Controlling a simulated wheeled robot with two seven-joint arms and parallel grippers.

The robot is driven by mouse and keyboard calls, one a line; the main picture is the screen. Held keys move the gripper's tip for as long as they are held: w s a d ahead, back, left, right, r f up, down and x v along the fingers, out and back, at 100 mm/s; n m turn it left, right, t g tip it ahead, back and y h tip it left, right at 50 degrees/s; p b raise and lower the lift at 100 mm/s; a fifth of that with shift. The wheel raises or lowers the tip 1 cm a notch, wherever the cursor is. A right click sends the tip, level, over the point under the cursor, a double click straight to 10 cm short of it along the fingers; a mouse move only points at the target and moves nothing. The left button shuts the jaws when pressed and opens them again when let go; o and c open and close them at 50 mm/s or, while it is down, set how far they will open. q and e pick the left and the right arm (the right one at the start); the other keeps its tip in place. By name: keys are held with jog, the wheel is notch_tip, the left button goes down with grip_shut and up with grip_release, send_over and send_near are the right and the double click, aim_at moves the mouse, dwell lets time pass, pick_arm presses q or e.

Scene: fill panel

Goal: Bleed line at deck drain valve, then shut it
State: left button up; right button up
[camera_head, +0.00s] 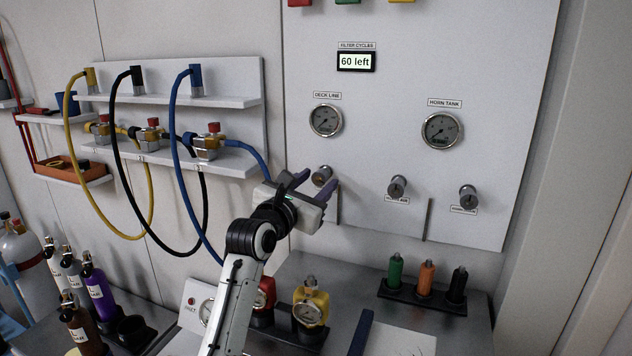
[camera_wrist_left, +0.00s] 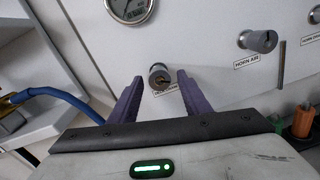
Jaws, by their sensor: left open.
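The leftmost valve knob (camera_head: 321,176) sticks out of the white panel below the deck line gauge (camera_head: 326,121). Its label is mostly hidden by my gripper. My left gripper (camera_head: 314,184) is open in front of this knob. In the left wrist view the knob (camera_wrist_left: 160,79) shows between the tips of the two purple fingers (camera_wrist_left: 158,88), with a gap on each side. The gauge (camera_wrist_left: 130,8) is partly cut off above it. I cannot tell how far the fingertips are from the panel. My right gripper is not in view.
The horn air knob (camera_head: 397,187) and another knob (camera_head: 468,197) are to the right. A horn tank gauge (camera_head: 441,130) and a "60 left" display (camera_head: 356,61) are above. Hoses (camera_head: 180,130) hang at left. Bottles (camera_head: 426,277) stand in a rack on the bench below.

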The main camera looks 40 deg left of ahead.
pick_arm(q)
jog(key=shift+w, duration=0.1)
jog(key=c, duration=1)
jog(key=shift+m, duration=0.3)
